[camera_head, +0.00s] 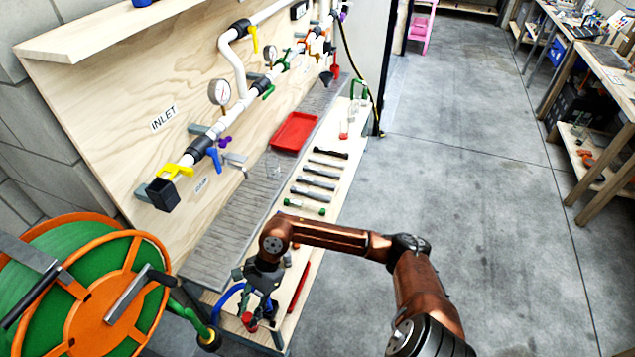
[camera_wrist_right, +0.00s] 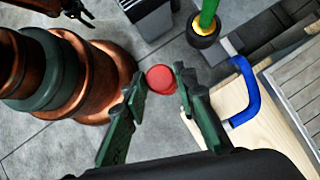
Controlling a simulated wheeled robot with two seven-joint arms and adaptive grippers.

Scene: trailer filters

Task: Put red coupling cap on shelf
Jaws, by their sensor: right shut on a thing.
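The red coupling cap (camera_wrist_right: 160,79) is a small round red piece between the green fingertips of my right gripper (camera_wrist_right: 159,82) in the right wrist view. In the head view the cap (camera_head: 248,319) shows as a small red spot at the lower end of my right gripper (camera_head: 258,308). The gripper is shut on the cap, near the front end of the low bench. A wooden shelf (camera_head: 95,37) juts from the top of the plywood panel at the upper left, well away from the gripper. A dark claw at the wrist view's top, possibly my left gripper (camera_wrist_right: 78,12), is only partly visible.
A blue hose or handle (camera_wrist_right: 246,92) curves beside the gripper. A hose reel (camera_head: 85,290) stands at lower left. White pipes with gauges (camera_head: 219,92) and valves run along the panel. A red tray (camera_head: 295,131) and several tools lie below. Open floor (camera_head: 480,200) lies right.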

